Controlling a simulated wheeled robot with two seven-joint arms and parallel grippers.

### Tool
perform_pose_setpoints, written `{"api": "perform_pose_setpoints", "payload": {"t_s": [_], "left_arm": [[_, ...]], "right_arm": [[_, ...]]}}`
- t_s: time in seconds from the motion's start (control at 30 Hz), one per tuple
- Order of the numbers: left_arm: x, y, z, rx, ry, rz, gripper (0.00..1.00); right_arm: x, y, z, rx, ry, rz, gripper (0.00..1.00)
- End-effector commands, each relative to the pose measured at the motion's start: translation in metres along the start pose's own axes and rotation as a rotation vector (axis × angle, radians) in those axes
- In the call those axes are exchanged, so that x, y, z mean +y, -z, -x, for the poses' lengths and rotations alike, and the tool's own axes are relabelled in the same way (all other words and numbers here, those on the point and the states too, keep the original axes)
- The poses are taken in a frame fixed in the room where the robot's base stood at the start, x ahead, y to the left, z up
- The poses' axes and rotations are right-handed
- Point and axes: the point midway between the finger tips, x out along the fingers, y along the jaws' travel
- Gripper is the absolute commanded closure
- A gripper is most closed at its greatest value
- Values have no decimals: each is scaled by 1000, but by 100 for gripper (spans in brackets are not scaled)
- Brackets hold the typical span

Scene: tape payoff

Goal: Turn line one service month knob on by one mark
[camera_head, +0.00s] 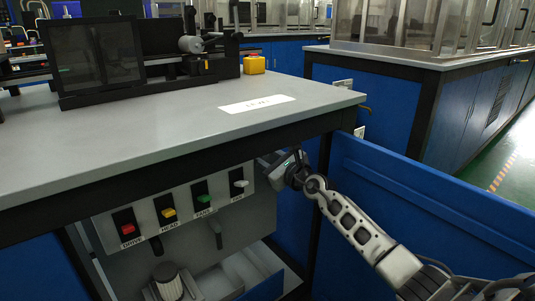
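A grey panel (189,208) under the front table edge carries a row of coloured rocker switches: red (127,227), yellow (168,212), green (202,198) and a white one (238,184). No knob with month marks can be made out. A ribbed grey round piece (168,281) sits below the panel; I cannot tell whether it is a knob. My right gripper (276,168) is at the panel's right end, just under the table edge. Its fingertips are mostly hidden, and I cannot tell whether it touches anything. My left gripper is not in view.
A white card (257,104) with unclear print lies on the grey tabletop (180,118). A yellow box with a red button (254,64) stands behind it, beside a dark machine (92,57). A blue panel (440,215) stands behind my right arm. An open bay lies below the switches.

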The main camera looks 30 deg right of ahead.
Motion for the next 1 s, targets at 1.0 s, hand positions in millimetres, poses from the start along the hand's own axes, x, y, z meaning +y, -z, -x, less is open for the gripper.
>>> {"api": "perform_pose_setpoints", "payload": {"t_s": [1.0], "left_arm": [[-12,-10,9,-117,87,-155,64]], "right_arm": [[-2,1,0,2,0,-785,89]]}}
